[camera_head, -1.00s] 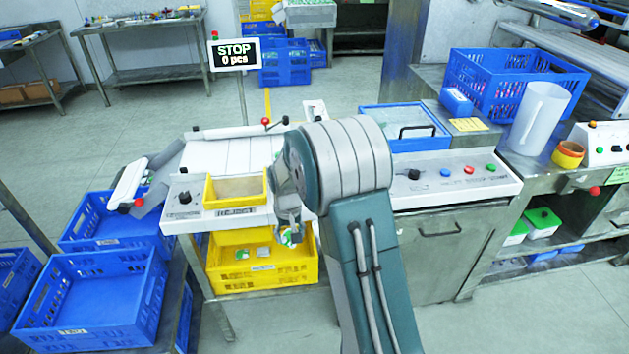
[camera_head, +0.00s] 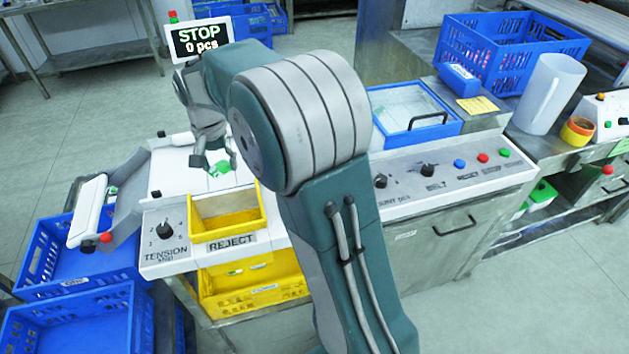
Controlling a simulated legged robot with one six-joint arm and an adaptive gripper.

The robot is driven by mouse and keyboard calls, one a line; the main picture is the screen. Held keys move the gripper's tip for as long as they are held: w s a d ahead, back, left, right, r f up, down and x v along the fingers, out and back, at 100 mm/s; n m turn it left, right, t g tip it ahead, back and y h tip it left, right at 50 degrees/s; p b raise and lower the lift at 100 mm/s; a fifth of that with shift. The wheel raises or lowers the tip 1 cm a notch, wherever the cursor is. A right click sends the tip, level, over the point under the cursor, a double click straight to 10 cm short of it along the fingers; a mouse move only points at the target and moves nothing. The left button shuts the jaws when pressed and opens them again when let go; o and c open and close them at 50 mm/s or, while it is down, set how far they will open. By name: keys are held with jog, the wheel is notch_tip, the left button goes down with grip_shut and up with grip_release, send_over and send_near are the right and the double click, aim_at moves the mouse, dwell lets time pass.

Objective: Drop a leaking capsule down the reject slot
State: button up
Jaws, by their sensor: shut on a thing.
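My gripper (camera_head: 216,160) is above the white belt surface, behind the yellow reject slot. It is shut on a small green-and-white capsule (camera_head: 221,168), seen at its fingertips. The capsule is too small here to show whether it leaks. The reject slot is an open yellow frame (camera_head: 208,241) in the machine's front ledge, marked REJECT. It lies in front of and below my gripper, apart from it.
A yellow crate (camera_head: 262,297) stands under the slot. Blue crates (camera_head: 85,325) stand at lower left, beside a grey chute (camera_head: 128,205). A tension knob (camera_head: 165,230) is left of the slot. A STOP display (camera_head: 200,40) reads 0 pcs. A blue-framed lidded box (camera_head: 415,112) is on the right.

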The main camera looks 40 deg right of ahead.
notch_tip(320, 180, down, 6)
jog(key=shift+s+a+r, duration=0.1)
dwell(0.4)
jog(key=o, duration=0.7)
